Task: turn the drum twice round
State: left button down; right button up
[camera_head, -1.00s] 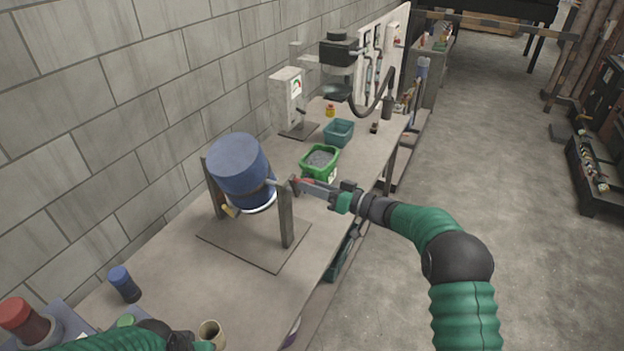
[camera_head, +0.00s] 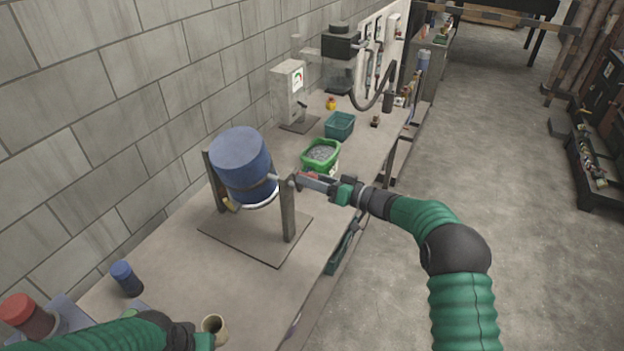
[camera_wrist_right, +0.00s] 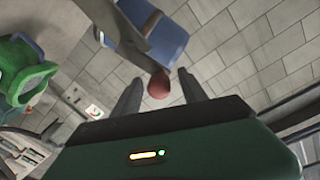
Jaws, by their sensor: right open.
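The blue drum (camera_head: 240,160) hangs tilted between two posts of a stand on the workbench, with a pale metal ring round its lower part. It also shows in the right wrist view (camera_wrist_right: 157,30). A red knob (camera_wrist_right: 157,86) sits on the drum's crank, beside the right post (camera_head: 288,212). My right gripper (camera_head: 304,180) is at this knob. In the right wrist view its two fingers (camera_wrist_right: 160,82) are apart, with the knob between their tips; contact cannot be told. My left gripper (camera_head: 196,341) is low at the bottom left, its fingertips unclear.
A green bin of grey pieces (camera_head: 335,167) stands just behind the right gripper, with a teal bin (camera_head: 351,125) further back. A blue-capped bottle (camera_head: 126,279) and a beige cup (camera_head: 214,327) stand near the front. A block wall borders the bench's left.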

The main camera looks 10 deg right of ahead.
jog(key=b+v, duration=0.3)
jog(key=v, duration=1.4)
jog(key=shift+w+f, duration=0.1)
jog(key=shift+w, duration=0.05)
